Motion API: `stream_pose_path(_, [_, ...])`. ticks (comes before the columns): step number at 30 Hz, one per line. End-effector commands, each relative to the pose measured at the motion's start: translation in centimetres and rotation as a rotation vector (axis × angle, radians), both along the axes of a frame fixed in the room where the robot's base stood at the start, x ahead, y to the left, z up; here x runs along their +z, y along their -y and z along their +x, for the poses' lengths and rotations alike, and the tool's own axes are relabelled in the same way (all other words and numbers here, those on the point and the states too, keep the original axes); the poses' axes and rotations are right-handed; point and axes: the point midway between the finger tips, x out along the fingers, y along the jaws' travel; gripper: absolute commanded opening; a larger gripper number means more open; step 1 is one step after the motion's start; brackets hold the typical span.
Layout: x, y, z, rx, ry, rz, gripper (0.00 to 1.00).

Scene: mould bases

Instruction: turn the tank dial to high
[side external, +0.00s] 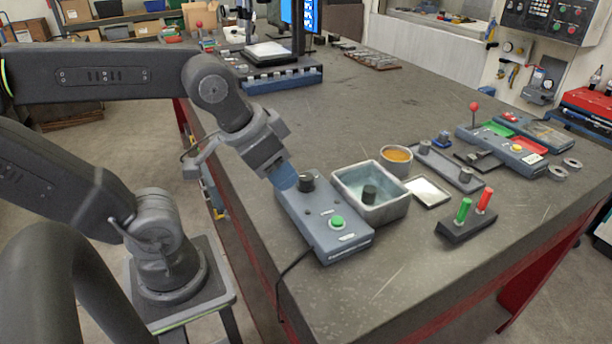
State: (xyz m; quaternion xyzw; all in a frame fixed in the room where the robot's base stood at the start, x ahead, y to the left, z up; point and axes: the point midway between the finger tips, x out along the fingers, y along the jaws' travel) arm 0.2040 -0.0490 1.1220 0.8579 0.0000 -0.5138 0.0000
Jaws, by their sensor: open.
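A blue-grey control box (328,228) lies on the dark workbench beside my arm. It carries a black dial (306,182) at its far end and a green button (337,222) nearer the camera. The dial's setting is too small to read. A grey metal tank (388,213) of pale liquid stands right of the box, with a dark cylinder (369,194) in it. My gripper (284,178) is open and points down at the box's far end, just left of the dial. I cannot tell whether it touches the dial.
A bowl of orange contents (397,155) and a shallow tray (428,191) stand near the tank. A block with green and red handles (467,222) is to the right. A black cable (283,281) runs off the box. The bench's near right part is clear.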

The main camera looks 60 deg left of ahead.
Motion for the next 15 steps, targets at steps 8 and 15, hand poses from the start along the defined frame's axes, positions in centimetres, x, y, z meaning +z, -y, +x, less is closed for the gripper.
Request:
stream_pose_path(8, [0.9, -2.1, 2.2, 0.295, -0.143, -0.14, 0.59])
stream_pose_path(15, [2.4, -8.1, 6.9, 0.971, -0.452, -0.46, 0.59])
